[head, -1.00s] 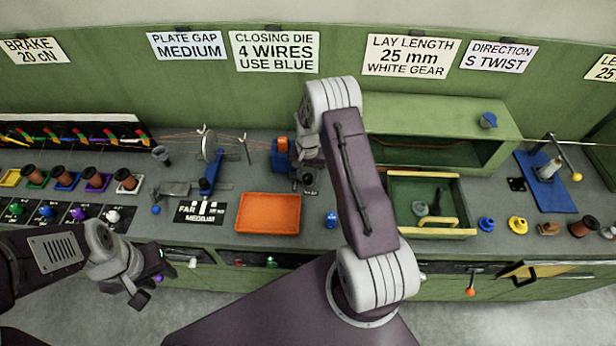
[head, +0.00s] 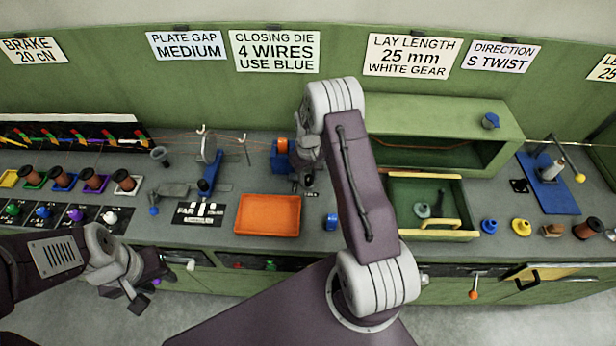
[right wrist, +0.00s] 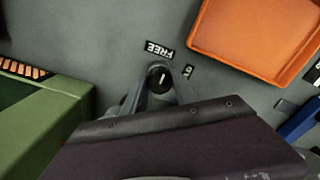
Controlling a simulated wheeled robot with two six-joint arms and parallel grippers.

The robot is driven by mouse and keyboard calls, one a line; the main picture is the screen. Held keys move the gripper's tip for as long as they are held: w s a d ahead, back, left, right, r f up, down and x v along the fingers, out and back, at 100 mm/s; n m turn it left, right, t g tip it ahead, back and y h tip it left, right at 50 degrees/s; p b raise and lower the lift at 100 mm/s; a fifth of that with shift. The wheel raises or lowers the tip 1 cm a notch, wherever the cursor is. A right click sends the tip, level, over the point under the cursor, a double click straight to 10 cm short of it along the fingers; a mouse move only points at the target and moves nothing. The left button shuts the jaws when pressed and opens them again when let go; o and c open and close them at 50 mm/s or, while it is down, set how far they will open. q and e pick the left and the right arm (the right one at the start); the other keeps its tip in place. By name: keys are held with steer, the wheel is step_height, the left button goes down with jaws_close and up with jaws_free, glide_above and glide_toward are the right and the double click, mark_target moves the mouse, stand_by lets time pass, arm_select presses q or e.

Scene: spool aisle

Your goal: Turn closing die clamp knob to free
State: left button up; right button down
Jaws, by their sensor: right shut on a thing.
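The closing die clamp knob (right wrist: 160,78) is a round black knob with a white pointer line, seen in the right wrist view. Its line points up and slightly right, between a FREE label (right wrist: 160,50) and a second, partly hidden label (right wrist: 188,70). My right gripper (right wrist: 158,88) is shut on the knob, a finger on each side. In the head view my right gripper (head: 308,181) is low at the bench beside the blue and orange closing die block (head: 283,156); the knob is hidden there. My left gripper (head: 145,290) is open and empty, in front of the bench.
An orange tray (head: 267,233) lies left of my right gripper, with a blue spool-like piece (head: 331,221) nearby. A green open drawer (head: 432,234) stands to the right, under a green housing (head: 445,120). Sign cards hang on the back wall.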

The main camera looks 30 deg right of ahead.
mark_target(308, 178)
steer(key=shift+w+r, duration=0.2)
stand_by(0.3)
steer(key=c, duration=1.3)
jaws_free()
steer(key=o, duration=0.3)
steer(key=shift+o, duration=0.2)
steer(key=shift+s, duration=0.2)
step_height(308, 178, up, 9)
steer(key=shift+r+b, duration=0.1)
steer(key=shift+b, duration=0.75)
steer(key=shift+a, duration=0.1)
